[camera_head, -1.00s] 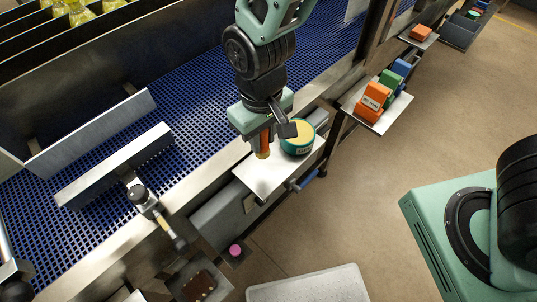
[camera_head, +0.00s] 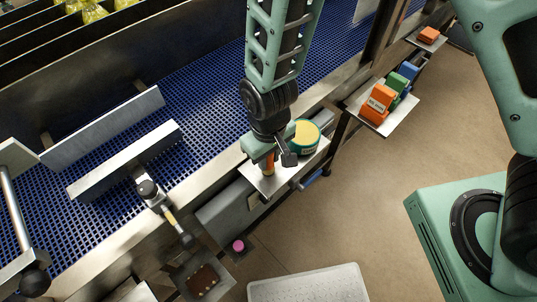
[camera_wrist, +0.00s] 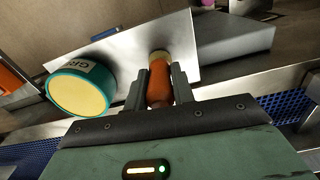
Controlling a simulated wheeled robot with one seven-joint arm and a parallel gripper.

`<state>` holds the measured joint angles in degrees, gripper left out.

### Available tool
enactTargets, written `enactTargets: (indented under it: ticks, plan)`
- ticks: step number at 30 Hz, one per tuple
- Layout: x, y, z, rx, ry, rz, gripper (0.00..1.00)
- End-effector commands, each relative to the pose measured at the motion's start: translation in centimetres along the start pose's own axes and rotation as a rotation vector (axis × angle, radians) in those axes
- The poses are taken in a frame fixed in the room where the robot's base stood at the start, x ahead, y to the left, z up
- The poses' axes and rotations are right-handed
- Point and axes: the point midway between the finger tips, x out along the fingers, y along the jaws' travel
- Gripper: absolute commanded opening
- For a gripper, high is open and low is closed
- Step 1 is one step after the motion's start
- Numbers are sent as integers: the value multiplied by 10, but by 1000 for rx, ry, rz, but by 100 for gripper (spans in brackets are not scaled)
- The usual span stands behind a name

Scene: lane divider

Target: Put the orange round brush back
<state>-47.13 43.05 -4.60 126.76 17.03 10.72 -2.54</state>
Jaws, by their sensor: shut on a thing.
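The orange round brush (camera_wrist: 160,79) is between the two fingers of my gripper (camera_wrist: 166,88), which is shut on it. Its pale yellow end points at the metal shelf (camera_wrist: 125,60); I cannot tell whether it touches. In the head view the brush (camera_head: 268,163) shows below my gripper (camera_head: 270,158), over the left part of the shelf (camera_head: 262,186). A teal round tin with a yellow top (camera_head: 305,137) stands on the shelf right beside my gripper; in the wrist view the tin (camera_wrist: 80,92) is left of the brush, apart from it.
The blue conveyor belt (camera_head: 205,85) with metal guide rails runs behind the shelf. A second shelf (camera_head: 398,122) holds orange, green and blue blocks. A pink knob (camera_head: 238,246) and a white mat (camera_head: 310,285) are in front.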

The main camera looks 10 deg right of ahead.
Motion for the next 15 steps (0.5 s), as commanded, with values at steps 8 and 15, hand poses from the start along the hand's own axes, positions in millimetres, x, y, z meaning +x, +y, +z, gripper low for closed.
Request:
enactTargets:
  ticks: [8,15]
  plan:
    - [2,0,0,0,0,0,46]
    - [-4,0,0,0,1,0,46]
